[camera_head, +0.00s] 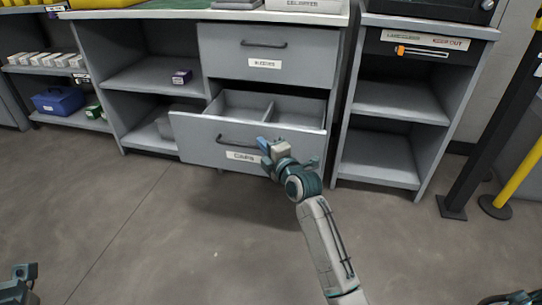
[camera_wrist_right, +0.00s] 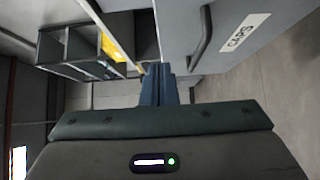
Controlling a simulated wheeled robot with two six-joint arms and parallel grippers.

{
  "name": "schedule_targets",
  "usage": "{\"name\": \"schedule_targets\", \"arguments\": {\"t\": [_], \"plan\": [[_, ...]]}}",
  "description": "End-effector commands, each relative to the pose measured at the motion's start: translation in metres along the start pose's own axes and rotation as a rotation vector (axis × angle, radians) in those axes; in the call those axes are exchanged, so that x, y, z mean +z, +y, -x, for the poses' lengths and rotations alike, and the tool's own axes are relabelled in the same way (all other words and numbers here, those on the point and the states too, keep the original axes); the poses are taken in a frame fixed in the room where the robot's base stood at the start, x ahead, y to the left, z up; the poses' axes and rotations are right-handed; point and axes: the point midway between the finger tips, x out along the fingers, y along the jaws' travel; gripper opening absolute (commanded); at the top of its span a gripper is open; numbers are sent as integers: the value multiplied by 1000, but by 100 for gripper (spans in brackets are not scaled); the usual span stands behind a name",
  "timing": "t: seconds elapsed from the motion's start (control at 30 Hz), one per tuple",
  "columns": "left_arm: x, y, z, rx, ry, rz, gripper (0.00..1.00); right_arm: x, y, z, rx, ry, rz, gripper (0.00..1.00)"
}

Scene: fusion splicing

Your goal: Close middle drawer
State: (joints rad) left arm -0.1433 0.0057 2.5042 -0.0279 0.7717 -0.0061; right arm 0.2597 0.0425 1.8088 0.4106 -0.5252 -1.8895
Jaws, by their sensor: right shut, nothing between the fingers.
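The open drawer (camera_head: 192,143) is grey, with a dark handle and a white label. It is pulled out below a shut drawer (camera_head: 300,50), and a divider shows inside it. My right gripper (camera_head: 264,147) is at the drawer's front, right of the handle, and its fingers are shut with nothing between them. In the right wrist view the shut fingers (camera_wrist_right: 158,84) are beside the drawer front (camera_wrist_right: 260,62), which carries a handle and a label reading CAPS. I cannot tell if they touch it. My left gripper (camera_head: 25,272) shows only partly at the lower left edge.
Open shelves (camera_head: 150,75) with a small dark box (camera_head: 181,77) are left of the drawers. A second shelf unit (camera_head: 385,158) stands close on the right. A black post (camera_head: 490,120) and a yellow post (camera_head: 518,175) are at the far right. The floor in front is clear.

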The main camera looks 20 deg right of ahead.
Motion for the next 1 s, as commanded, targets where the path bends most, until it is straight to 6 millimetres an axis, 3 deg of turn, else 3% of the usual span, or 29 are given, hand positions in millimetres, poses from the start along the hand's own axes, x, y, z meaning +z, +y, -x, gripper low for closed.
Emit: {"name": "schedule_targets", "arguments": {"t": [0.17,0.4,1.0], "plan": [[1,0,10,-11,4,-7,32,0,-2,-36,1,1,-1,0],[2,0,16,-21,9,-14,32,24,-1,-57,0,0,1,0],[2,0,17,-25,11,-17,32,29,0,-62,-1,0,-1,0]]}}
